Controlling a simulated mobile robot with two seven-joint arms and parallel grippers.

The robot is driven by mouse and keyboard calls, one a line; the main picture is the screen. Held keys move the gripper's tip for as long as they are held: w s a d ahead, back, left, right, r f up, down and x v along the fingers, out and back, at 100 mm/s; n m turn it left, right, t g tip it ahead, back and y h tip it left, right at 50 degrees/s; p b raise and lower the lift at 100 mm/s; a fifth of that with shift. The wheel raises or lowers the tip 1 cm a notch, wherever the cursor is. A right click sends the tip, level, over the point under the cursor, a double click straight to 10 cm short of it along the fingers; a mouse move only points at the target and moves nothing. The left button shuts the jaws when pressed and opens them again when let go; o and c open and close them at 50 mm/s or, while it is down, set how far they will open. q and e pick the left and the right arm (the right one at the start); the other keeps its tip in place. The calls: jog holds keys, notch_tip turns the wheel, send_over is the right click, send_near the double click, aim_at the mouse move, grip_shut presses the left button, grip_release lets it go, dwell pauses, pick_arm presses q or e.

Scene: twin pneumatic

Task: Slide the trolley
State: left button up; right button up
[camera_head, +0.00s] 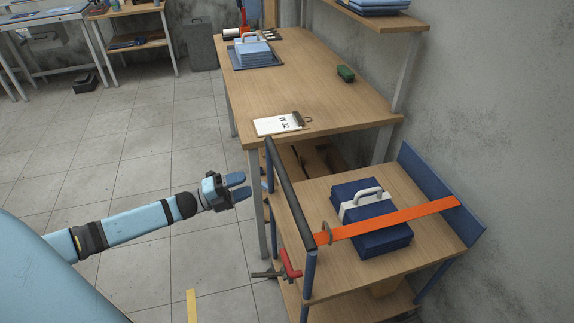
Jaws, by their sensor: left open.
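The trolley (340,277) stands at the lower right, with a wooden top, blue posts and a dark push bar (287,192) along its left side. An orange strap (390,219) runs across the case. A red-handled clamp (289,264) sits at the trolley's left side, low down. My left gripper (240,187) is open and empty, just left of the push bar and apart from it. My right gripper is not in view.
A grey wall (500,110) is close on the right. Tiled floor (150,150) is clear on the left.

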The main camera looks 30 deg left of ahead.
pick_arm(q)
jog(key=p+x, duration=0.1)
jog(key=x, duration=1.2)
jog(key=shift+d+r, duration=0.2)
jog(key=shift+d, duration=0.05)
jog(key=shift+w, duration=0.15)
grip_shut()
